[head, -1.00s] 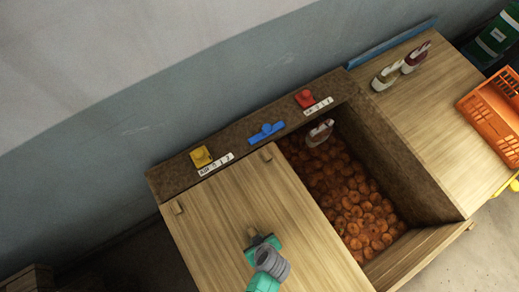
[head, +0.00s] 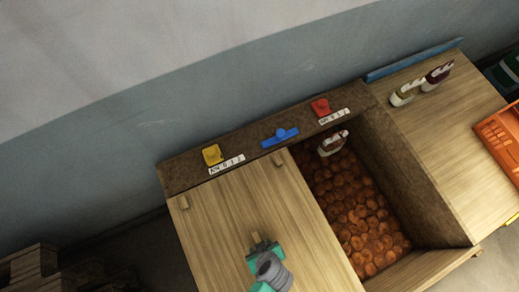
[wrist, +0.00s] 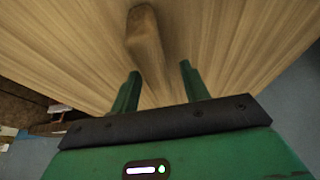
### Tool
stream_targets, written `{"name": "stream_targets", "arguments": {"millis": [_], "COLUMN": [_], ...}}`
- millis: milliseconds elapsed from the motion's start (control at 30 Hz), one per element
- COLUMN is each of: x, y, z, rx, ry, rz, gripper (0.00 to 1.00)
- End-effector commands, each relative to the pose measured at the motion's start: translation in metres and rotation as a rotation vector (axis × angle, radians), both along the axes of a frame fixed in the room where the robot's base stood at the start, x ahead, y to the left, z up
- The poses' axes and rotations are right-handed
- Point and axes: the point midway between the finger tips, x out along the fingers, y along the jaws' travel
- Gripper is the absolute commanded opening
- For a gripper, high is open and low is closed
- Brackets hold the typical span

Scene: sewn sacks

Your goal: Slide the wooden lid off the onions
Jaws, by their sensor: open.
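The wooden lid (head: 222,216) lies over the left part of the bin in the head view. The onions (head: 352,212) show in the uncovered right part. My gripper (head: 258,241) is over the lid's lower middle. The handle (head: 256,238) is partly hidden by my gripper in the head view.
A scoop or bottle with a white handle (head: 332,143) rests among the onions at the back. Yellow (head: 212,155), blue (head: 280,137) and red (head: 320,107) pieces sit along the back ledge.

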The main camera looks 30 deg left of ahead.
Motion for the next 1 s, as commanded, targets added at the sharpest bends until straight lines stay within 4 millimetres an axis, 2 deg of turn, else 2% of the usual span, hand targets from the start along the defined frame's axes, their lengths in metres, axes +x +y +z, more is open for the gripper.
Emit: {"name": "stream_targets", "arguments": {"millis": [100,300,900,967,1000], "x": [-0.007,-0.012,-0.012,0.001,0.018], "y": [-0.007,-0.014,-0.015,-0.016,-0.017], "z": [0.023,0.045,0.047,0.055,0.065], "rx": [0.0,0.001,0.001,-0.003,-0.009], "ry": [0.0,0.001,0.001,-0.024,-0.055], "rz": [0.001,0.0,0.0,-0.01,-0.027], "gripper": [0.45,0.45,0.45,0.45,0.45]}}
